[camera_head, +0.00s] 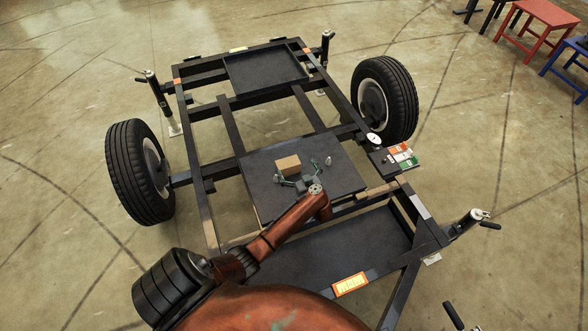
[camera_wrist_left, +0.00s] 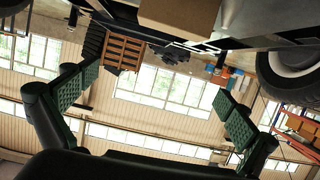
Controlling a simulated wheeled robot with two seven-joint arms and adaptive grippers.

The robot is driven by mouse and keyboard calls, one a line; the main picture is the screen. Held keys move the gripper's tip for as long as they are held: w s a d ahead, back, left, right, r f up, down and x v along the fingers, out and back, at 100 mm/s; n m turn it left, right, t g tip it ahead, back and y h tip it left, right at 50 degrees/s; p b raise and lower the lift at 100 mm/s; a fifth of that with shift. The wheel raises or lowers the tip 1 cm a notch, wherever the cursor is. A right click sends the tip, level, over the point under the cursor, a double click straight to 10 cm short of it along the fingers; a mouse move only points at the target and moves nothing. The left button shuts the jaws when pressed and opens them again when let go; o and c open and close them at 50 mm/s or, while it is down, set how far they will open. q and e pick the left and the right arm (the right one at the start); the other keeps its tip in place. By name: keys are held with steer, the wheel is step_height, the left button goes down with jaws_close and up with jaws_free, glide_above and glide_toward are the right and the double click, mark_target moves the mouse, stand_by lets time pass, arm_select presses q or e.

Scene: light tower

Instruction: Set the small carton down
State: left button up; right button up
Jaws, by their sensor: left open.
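The small carton (camera_head: 288,164) is a plain brown box. It sits on the dark flat plate (camera_head: 345,178) in the near-middle part of the trailer frame. My left gripper (camera_head: 298,171) is open, with its green-padded fingers spread on the near side of the carton. In the left wrist view the carton (camera_wrist_left: 180,14) shows at the top edge, partly cut off. It lies outside the space between the open fingers (camera_wrist_left: 156,88), which is empty. My right gripper is not in view.
Small grey pieces (camera_head: 328,160) show near the fingers. The black trailer frame has wheels on the left (camera_head: 139,172) and right (camera_head: 386,100). A second dark panel (camera_head: 265,68) lies farther back. Orange, white and green items (camera_head: 402,155) sit at the right edge.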

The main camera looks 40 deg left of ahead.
arm_select(q)
steer(key=b, duration=0.2)
glide_toward(289, 163)
steer(key=shift+w+a+f, duration=0.2)
steer(key=shift+w+a, duration=0.25)
steer(key=shift+a, duration=0.15)
steer(key=shift+a+f, duration=0.15)
steer(key=shift+b+x, duration=0.8)
steer(key=shift+x, duration=0.45)
steer(key=b+x, duration=0.2)
steer(key=x, duration=0.2)
steer(key=shift+a+f+b, duration=0.1)
steer(key=shift+a+b, duration=0.15)
steer(key=shift+b, duration=0.15)
steer(key=shift+a, duration=0.25)
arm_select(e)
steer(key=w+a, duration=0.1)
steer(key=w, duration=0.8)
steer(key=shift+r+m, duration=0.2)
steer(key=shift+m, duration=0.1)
arm_select(q)
steer(key=shift+w, duration=0.1)
steer(key=c, duration=1.4)
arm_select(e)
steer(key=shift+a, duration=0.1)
